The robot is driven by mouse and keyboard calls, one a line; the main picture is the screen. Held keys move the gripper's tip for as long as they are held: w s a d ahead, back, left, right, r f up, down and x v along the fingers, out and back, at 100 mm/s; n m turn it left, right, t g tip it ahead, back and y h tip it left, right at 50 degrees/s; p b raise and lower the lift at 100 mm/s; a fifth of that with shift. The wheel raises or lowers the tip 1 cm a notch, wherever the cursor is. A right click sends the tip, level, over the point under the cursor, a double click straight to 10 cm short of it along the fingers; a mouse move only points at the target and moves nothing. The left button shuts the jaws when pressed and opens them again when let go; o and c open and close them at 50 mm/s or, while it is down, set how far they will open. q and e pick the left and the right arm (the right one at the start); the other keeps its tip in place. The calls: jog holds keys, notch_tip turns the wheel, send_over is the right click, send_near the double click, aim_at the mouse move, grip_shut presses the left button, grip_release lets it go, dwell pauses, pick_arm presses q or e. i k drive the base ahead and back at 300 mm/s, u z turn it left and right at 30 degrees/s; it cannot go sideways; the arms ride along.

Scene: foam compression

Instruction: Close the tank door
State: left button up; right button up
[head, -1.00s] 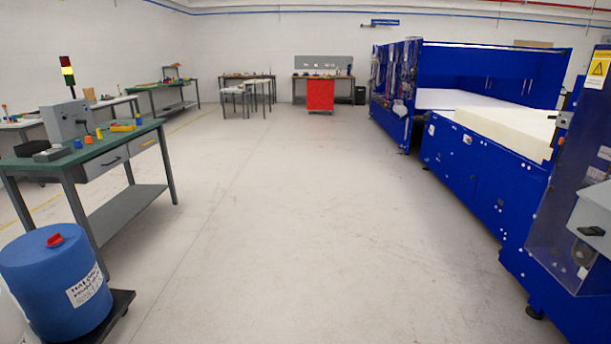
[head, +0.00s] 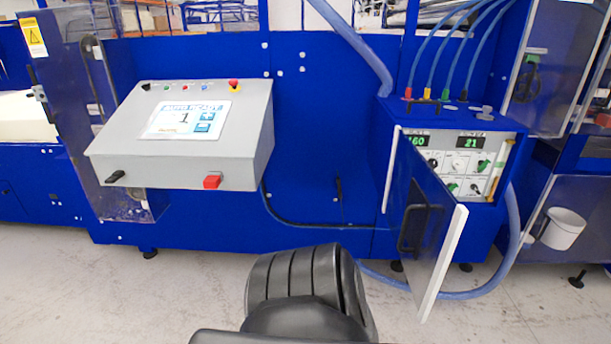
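The blue tank door (head: 412,222) stands open at the right of the head view. It swings out toward me from the left side of the tank cabinet (head: 470,235). A black handle (head: 415,228) is on its blue face, and its edge is white. Behind it, the cabinet front shows two green number displays and several knobs and switches; the door hides the left part. A black arm link of mine fills the bottom middle. Neither gripper shows.
A grey control console (head: 185,140) with a lit screen, a black handle and a red latch juts out at the left. A white cup (head: 562,228) hangs at the right. The near floor is clear.

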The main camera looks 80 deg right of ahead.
aim_at(426, 220)
jog(key=z, duration=3.45)
jog(key=i, duration=1)
jog(key=u, duration=0.7)
jog(key=k, duration=1.3)
